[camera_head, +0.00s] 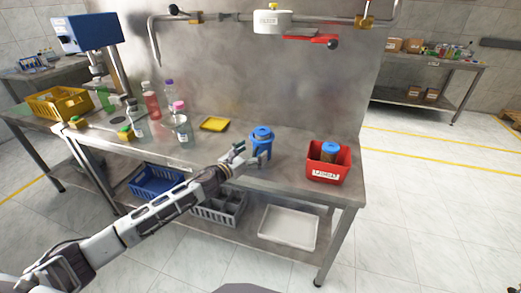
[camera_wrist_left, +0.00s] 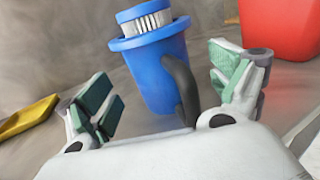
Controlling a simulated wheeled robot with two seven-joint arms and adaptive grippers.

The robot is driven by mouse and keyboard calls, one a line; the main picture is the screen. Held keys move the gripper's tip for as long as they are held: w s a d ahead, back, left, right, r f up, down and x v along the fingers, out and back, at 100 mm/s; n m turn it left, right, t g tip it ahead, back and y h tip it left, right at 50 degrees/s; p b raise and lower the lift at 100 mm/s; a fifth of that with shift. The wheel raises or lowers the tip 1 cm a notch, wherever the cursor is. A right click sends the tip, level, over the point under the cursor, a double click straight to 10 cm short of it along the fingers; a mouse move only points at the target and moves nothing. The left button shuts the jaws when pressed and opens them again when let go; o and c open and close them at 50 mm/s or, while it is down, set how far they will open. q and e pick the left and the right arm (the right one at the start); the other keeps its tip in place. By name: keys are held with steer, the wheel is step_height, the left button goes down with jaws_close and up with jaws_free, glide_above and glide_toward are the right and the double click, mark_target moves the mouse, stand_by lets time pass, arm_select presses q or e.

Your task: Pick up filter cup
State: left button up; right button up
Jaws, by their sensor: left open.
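The filter cup (camera_head: 261,144) is a blue cup with a wide rim and a white ribbed filter under a blue top. It stands upright on the steel bench. In the left wrist view the cup (camera_wrist_left: 155,75) is just beyond my left gripper's fingers, with a dark curved handle on its near right side. My left gripper (camera_head: 245,156) is open, with green pads, and close in front of the cup. In the left wrist view the fingers (camera_wrist_left: 165,100) stand apart on either side of the cup's lower part, with gaps. My right gripper is not in view.
A red bin (camera_head: 327,171) holding a blue-topped item stands right of the cup. A yellow tray (camera_head: 214,124) lies behind left. Several bottles (camera_head: 152,104) stand farther left. The bench between cup and red bin is clear. A steel back panel (camera_head: 260,85) rises behind.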

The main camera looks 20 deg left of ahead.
mark_target(259, 146)
arm_select(q)
steer(key=shift+x, duration=1.8)
steer(key=shift+c, duration=0.2)
steer(key=c, duration=1.2)
steer(key=shift+o, duration=0.2)
steer(key=shift+r, duration=0.2)
